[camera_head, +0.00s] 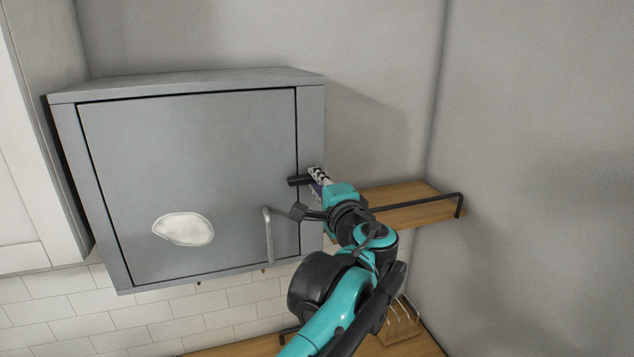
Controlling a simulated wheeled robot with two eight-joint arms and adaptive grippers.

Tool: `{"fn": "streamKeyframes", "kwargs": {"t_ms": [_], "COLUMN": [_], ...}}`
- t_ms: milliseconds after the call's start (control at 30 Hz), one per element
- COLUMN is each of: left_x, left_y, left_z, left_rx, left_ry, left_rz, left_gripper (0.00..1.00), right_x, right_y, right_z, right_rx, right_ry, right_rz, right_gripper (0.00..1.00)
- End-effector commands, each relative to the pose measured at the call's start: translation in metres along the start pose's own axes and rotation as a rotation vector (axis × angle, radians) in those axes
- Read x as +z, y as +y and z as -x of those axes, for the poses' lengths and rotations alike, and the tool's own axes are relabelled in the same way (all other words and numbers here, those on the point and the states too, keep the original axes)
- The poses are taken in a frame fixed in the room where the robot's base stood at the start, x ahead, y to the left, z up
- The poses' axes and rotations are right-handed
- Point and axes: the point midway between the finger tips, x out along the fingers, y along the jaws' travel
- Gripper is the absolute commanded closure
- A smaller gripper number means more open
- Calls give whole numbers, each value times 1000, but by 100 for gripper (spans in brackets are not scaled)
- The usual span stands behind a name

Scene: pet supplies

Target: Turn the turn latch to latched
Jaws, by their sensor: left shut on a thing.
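The turn latch (298,181) is a short black bar at the right edge of the grey cabinet door (190,160). It lies roughly level, and its left end reaches over the gap onto the door's edge. My left gripper (311,182) comes from below right and is shut on the latch. Its fingers hide the latch's right part. The door sits flush in the cabinet frame (313,130) and looks closed. My right gripper is out of view.
A pale bar handle (268,235) stands out from the door, left of my arm. A white oval patch (184,229) is on the door. A wooden shelf with a black rail (418,207) is behind my gripper to the right. A white cabinet (22,150) stands at left.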

Motion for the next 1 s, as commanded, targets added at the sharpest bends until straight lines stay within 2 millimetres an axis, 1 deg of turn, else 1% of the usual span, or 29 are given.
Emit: {"fn": "streamKeyframes", "kwargs": {"t_ms": [200,600,633,700,1000], "left_x": [0,0,0,0,0], "left_y": [0,0,0,0,0], "left_z": [0,0,0,0,1], "left_rx": [0,0,0,0,0], "left_ry": [1,1,1,1,1], "left_rz": [-37,-41,-41,-41,-40], "left_gripper": [100,100,80,64,64], "right_x": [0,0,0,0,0], "right_y": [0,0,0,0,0], "right_z": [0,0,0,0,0], "right_rx": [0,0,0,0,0], "right_ry": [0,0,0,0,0], "right_rz": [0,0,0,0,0], "right_gripper": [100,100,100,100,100]}}
